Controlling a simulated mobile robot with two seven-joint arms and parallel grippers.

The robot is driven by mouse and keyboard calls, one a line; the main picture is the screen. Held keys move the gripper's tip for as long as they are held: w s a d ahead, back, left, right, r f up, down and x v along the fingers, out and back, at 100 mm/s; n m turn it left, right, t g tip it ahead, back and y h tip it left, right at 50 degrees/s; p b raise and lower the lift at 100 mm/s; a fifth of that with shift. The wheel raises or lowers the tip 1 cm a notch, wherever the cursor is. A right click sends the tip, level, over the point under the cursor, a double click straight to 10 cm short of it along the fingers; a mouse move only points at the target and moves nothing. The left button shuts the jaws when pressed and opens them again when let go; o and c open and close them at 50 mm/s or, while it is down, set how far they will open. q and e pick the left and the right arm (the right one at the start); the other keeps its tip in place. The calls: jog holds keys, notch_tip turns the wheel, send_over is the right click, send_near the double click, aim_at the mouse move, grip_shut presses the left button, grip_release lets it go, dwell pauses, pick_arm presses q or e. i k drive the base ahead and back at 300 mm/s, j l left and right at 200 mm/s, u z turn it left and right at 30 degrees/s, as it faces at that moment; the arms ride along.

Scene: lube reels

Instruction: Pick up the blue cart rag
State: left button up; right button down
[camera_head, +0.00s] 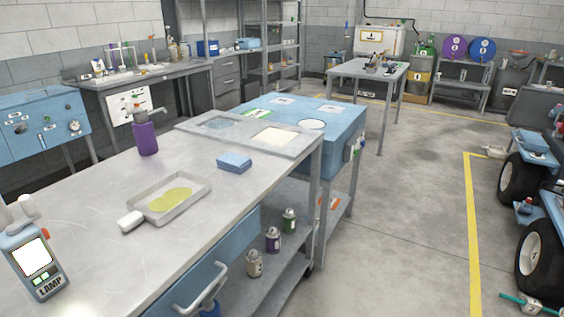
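A folded blue cloth-like block (234,163) lies on the metal workbench (110,195), near its far right edge. It looks like a folded rag, but I cannot tell for sure that it is the blue cart rag. A blue cart-like cabinet (338,143) stands just beyond the bench, with white labels on its top and small items on its right side. Neither of my grippers shows in the head view.
On the bench stand a metal tray (148,213) with yellow liquid, a purple bottle (145,138) and a device marked LAMP (20,258). Several small cans sit on the shelf below. Open concrete floor (400,220) lies to the right, with wheeled equipment (522,178) at the far right.

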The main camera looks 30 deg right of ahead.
aim_at(231, 163)
jog(key=z, duration=0.5)
jog(key=i+l+u, duration=0.1)
jog(key=u, duration=0.3)
jog(key=i+l+u, duration=0.1)
jog(key=u, duration=0.3)
jog(key=l+u, duration=0.15)
jog(key=u, duration=0.2)
jog(key=i+l+u, duration=0.2)
jog(key=l, duration=0.15)
jog(key=l+u, duration=0.2)
jog(key=l, duration=0.15)
jog(key=i+l, duration=0.1)
jog(key=l, duration=0.65)
jog(key=i+l+u, duration=0.1)
jog(key=l, duration=0.25)
jog(key=k, duration=0.95)
